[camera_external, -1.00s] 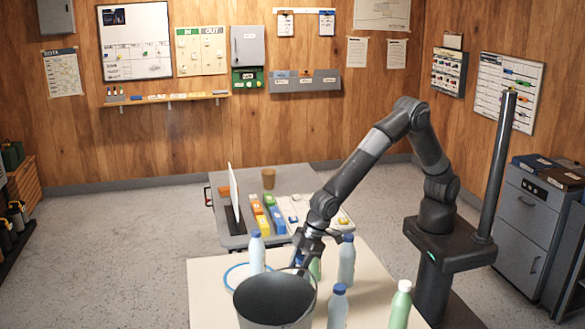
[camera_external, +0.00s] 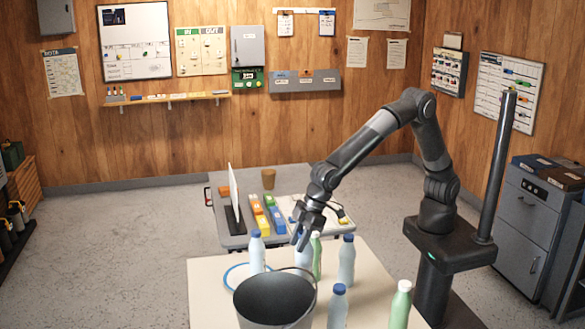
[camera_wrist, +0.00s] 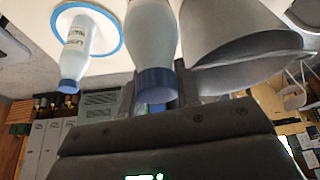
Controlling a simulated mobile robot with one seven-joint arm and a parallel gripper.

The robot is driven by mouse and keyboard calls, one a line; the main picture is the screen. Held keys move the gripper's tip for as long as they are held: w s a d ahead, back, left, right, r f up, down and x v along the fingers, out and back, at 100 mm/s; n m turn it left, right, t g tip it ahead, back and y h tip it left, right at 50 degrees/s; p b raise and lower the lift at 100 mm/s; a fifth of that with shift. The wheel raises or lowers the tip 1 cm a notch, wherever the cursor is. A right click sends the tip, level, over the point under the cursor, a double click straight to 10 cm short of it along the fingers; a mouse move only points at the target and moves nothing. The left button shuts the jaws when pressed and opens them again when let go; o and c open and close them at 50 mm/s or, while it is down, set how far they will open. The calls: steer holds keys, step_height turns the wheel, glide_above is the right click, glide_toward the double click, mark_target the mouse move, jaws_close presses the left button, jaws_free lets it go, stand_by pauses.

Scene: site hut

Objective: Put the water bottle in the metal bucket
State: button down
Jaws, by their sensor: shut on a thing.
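My gripper (camera_external: 303,238) is shut on a pale bottle with a blue cap (camera_wrist: 157,85), gripped near the cap. The bottle's body (camera_wrist: 152,30) hangs below the fingers in the wrist view. In the external view it (camera_external: 303,258) is just behind the bucket rim, partly hidden. The grey metal bucket (camera_external: 273,312) stands open at the table's near side. It fills the upper right of the wrist view (camera_wrist: 235,35), beside the held bottle. The held bottle is outside the bucket. I cannot read its label.
Right of my gripper are a green bottle (camera_external: 316,258) and a blue-capped one (camera_external: 347,262). Nearer are a blue-capped bottle (camera_external: 338,308) and a green one (camera_external: 400,305). A grey desk (camera_external: 290,180) stands behind.

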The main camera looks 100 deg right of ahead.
step_height(320, 180, up, 14)
steer(key=f, duration=0.1)
steer(key=w+a+n, duration=0.1)
steer(key=w+a, duration=0.9)
steer(key=a, duration=0.4)
step_height(320, 180, down, 21)
steer(key=shift+s+d, duration=0.25)
stand_by(0.7)
steer(key=c, duration=1.1)
jaws_free()
steer(key=shift+o, duration=0.2)
